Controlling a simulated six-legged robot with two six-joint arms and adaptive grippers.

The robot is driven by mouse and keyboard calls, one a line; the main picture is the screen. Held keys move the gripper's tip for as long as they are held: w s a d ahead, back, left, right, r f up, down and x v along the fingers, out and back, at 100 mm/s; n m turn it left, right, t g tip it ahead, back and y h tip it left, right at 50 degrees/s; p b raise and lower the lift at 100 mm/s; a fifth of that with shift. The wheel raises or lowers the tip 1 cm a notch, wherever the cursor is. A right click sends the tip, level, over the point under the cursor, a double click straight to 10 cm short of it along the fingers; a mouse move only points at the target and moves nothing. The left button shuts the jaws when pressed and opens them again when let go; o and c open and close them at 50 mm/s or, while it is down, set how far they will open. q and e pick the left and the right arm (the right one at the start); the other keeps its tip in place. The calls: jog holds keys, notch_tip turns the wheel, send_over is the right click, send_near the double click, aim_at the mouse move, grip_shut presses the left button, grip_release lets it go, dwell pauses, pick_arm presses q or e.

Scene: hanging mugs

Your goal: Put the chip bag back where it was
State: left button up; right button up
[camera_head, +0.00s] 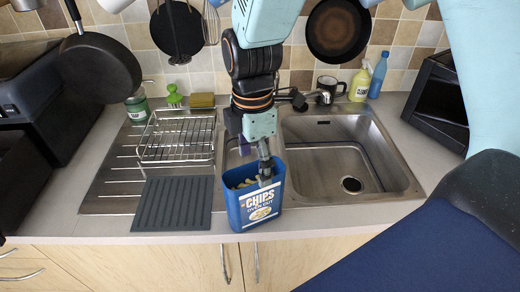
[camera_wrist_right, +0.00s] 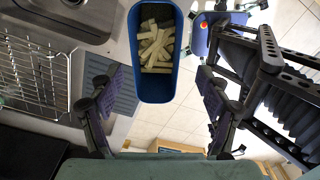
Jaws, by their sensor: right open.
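The chip bag (camera_head: 256,206) is a blue, open-topped pack with a CHIPS OVEN CUT label. It stands upright at the front edge of the counter, between the grey mat and the sink's front rim. Cut chips show inside it in the right wrist view (camera_wrist_right: 157,48). My right gripper (camera_head: 265,172) comes down from above to the bag's top, partly covering its opening. In the wrist view its two fingers (camera_wrist_right: 160,88) are wide apart on either side of the bag, with visible gaps. I cannot tell the exact depth between fingers and bag. My left gripper is not in view.
The sink basin (camera_head: 345,160) lies right of the bag. A wire dish rack (camera_head: 178,137) and a grey ridged mat (camera_head: 172,203) lie left. Pans hang above. Clear counter (camera_head: 70,213) lies left of the mat.

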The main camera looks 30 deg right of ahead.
aim_at(254, 171)
notch_tip(254, 171, up, 8)
jog(key=shift+w, duration=0.15)
dwell(0.4)
notch_tip(254, 171, down, 12)
jog(key=shift+f, duration=0.1)
jog(key=shift+r, duration=0.4)
notch_tip(254, 171, up, 3)
jog(key=shift+f, duration=0.1)
dwell(0.4)
